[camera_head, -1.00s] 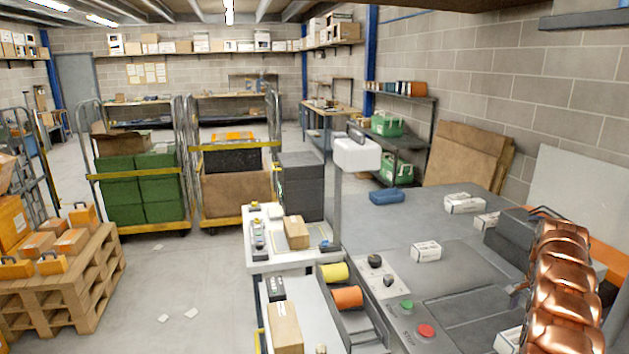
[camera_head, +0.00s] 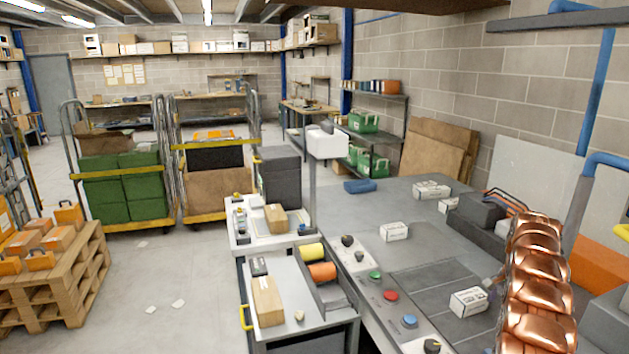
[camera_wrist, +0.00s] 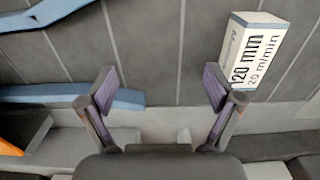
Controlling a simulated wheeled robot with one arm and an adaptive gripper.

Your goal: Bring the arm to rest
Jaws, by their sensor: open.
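My gripper (camera_wrist: 160,90) is open in the wrist view, its two dark fingers with purplish inner pads spread wide. Nothing is between the fingers. A white box (camera_wrist: 250,50) printed "120 mm" and "20 m/min" lies beyond the right finger, apart from it. My copper-coloured arm (camera_head: 538,285) stands at the right of the head view, over the near right part of the grey worktop (camera_head: 440,240). I cannot make out the gripper's fingers clearly in the head view.
White boxes (camera_head: 468,301) and a dark machine block (camera_head: 480,208) are close to my arm. A control strip (camera_head: 378,290) with knobs and buttons edges the worktop. A cart (camera_head: 290,310) stands left of it. Blue pipes (camera_head: 597,100) rise at right.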

